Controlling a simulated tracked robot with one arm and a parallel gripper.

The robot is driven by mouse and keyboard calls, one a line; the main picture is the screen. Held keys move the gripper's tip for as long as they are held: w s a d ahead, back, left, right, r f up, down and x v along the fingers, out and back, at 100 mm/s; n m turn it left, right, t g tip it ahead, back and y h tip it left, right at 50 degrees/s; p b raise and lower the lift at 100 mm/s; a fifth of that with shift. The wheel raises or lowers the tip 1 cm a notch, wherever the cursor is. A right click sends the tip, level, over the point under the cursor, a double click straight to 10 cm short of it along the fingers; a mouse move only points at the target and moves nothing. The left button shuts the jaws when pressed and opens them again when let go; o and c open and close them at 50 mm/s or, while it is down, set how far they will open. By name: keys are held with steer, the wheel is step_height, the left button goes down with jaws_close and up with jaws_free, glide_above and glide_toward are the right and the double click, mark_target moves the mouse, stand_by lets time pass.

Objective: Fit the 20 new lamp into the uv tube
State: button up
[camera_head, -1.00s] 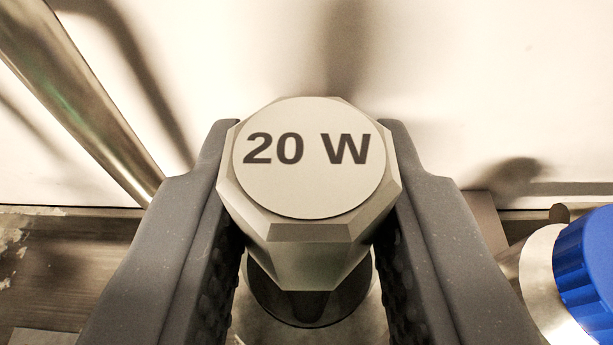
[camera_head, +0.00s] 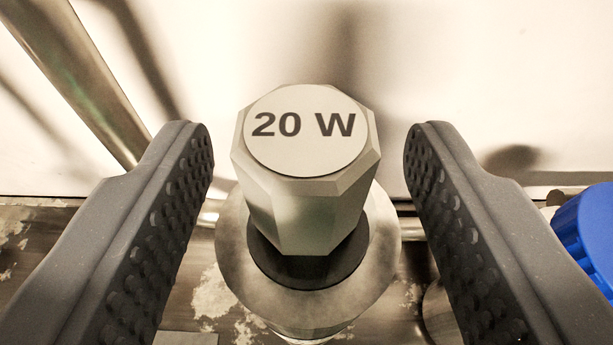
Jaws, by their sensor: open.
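The 20 W lamp (camera_head: 305,205) stands in the middle of the view, its pale faceted cap labelled "20 W" on top. A dark ring (camera_head: 308,262) shows under the cap, and below it is a round metal collar (camera_head: 380,245), which looks like the top of the uv tube. The cap appears upright above the collar. Whether it is fully seated cannot be told. My gripper (camera_head: 308,150) is open, with one studded finger on each side of the cap and a clear gap to both. The lamp's lower part is hidden.
A metal pipe (camera_head: 75,75) slants down at the upper left. A blue cap (camera_head: 590,235) is at the right edge, close to my right finger. A pale wall (camera_head: 480,70) stands behind, and a worn, stained surface (camera_head: 30,250) lies below.

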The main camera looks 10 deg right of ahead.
steer(key=v, duration=1.2)
steer(key=shift+s, duration=0.3)
steer(key=shift+a+r, duration=0.1)
steer(key=a+r+n+y, duration=0.1)
steer(key=a+r, duration=0.6)
steer(key=a, duration=0.4)
steer(key=a+r+n+y, duration=0.1)
steer(key=a+r, duration=0.6)
steer(key=a, duration=0.5)
steer(key=s+a+r+t+y, duration=0.1)
steer(key=a+r, duration=0.7)
steer(key=a, duration=0.3)
steer(key=shift+a+n+y, duration=0.25)
steer(key=shift+n+y, duration=0.05)
steer(key=shift+n, duration=0.1)
steer(key=shift+f, duration=0.1)
steer(key=c, duration=0.3)
steer(key=shift+d, duration=0.1)
steer(key=shift+c, duration=0.2)
